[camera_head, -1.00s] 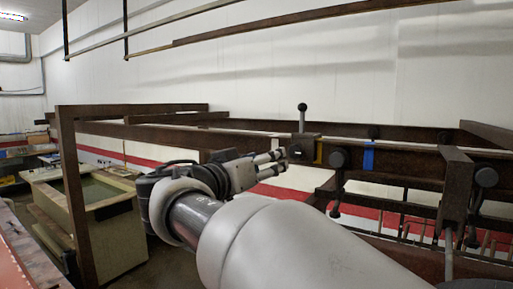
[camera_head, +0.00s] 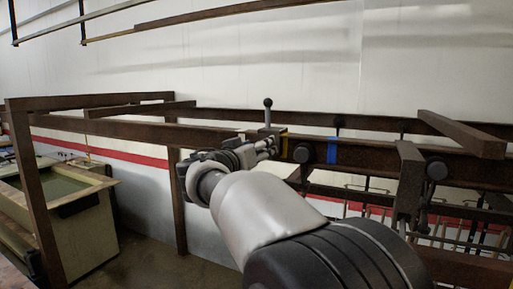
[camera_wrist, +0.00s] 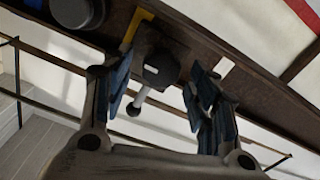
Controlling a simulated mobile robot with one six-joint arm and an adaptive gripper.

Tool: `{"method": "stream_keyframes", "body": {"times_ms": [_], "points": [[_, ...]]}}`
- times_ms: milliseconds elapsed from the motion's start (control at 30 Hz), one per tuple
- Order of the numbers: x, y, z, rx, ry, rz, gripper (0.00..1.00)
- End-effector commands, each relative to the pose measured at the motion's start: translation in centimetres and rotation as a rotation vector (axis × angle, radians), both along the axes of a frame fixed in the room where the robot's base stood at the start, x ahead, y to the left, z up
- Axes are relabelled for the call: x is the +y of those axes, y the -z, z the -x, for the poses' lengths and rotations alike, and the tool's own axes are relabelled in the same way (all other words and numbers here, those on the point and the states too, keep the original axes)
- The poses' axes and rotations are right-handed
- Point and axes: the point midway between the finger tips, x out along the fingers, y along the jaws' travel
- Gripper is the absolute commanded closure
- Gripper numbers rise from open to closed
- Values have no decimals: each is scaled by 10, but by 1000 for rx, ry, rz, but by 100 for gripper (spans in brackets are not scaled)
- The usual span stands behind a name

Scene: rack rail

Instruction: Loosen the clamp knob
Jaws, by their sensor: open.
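The clamp on the brown rail has an upright lever with a dark ball end (camera_head: 267,103), beside a yellow strip. In the wrist view a dark, rounded clamp knob (camera_wrist: 160,68) shows against the rail, with a pale lever running down-left to a dark ball (camera_wrist: 134,109). My gripper (camera_head: 270,148) is at the rail just below this clamp in the head view. In the wrist view my gripper (camera_wrist: 160,85) is open, with one finger on either side of the knob. I see no contact with it. My fingers partly hide the clamp's lower part in the head view.
One large round part (camera_wrist: 75,12) is near my left finger. A tub (camera_head: 75,205) stands at left. Frame posts stand around the rail.

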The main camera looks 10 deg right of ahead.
Motion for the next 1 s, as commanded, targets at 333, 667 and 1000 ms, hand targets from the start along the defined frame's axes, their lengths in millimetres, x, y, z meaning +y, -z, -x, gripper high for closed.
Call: {"method": "stream_keyframes", "body": {"times_ms": [333, 667, 1000], "points": [[0, 0, 0, 0, 0, 0, 61], [0, 0, 0, 0, 0, 0, 83], [0, 0, 0, 9, 0, 12, 90]]}}
